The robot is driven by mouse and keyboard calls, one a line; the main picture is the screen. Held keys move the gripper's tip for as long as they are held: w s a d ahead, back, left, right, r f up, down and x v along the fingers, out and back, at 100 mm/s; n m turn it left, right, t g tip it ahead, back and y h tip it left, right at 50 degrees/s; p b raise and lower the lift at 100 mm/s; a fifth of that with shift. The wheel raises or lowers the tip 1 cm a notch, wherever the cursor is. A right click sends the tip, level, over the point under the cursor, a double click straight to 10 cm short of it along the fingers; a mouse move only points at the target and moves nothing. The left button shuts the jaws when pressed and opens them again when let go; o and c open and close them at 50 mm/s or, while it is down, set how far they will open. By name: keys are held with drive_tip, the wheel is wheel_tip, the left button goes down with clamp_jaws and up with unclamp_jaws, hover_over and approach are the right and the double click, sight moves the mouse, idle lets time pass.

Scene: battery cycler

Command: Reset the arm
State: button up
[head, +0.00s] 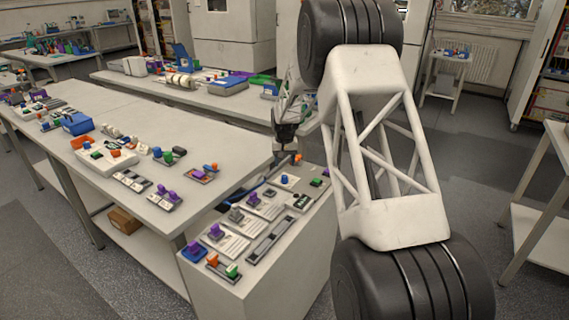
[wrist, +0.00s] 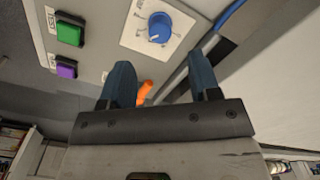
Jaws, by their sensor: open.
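My gripper (wrist: 163,85) is open in the wrist view, its two blue fingers apart with no object held between them. An orange part (wrist: 144,91) shows beyond and between the fingers, close to the left one. I cannot tell whether it touches. A blue round knob (wrist: 160,27) on a white dial plate lies past the fingertips. In the head view my gripper (head: 287,152) hangs over the far end of the cabinet top (head: 319,205), near an orange knob (head: 297,158). My white arm link hides part of the cabinet's right side.
In the wrist view a green button (wrist: 70,34) and a purple button (wrist: 66,69) sit left of the dial. A long bench (head: 235,146) with several switches and a blue bin (head: 77,123) stands at left. Another bench (head: 225,99) is behind. Floor (head: 470,180) at right is clear.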

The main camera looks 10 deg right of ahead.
drive_tip(key=shift+s+r, duration=0.35)
drive_tip(key=shift+r, duration=0.1)
drive_tip(key=s+a+r+t, duration=0.1)
drive_tip(key=s+r, duration=0.9)
drive_tip(key=s, duration=0.4)
drive_tip(key=s+a+r, duration=0.1)
drive_tip(key=s+r, duration=1)
drive_tip(key=s, duration=0.3)
drive_tip(key=s+a+n+t, duration=0.1)
drive_tip(key=s, duration=3.4)
drive_tip(key=shift+s+t, duration=0.15)
drive_tip(key=shift+t, duration=0.15)
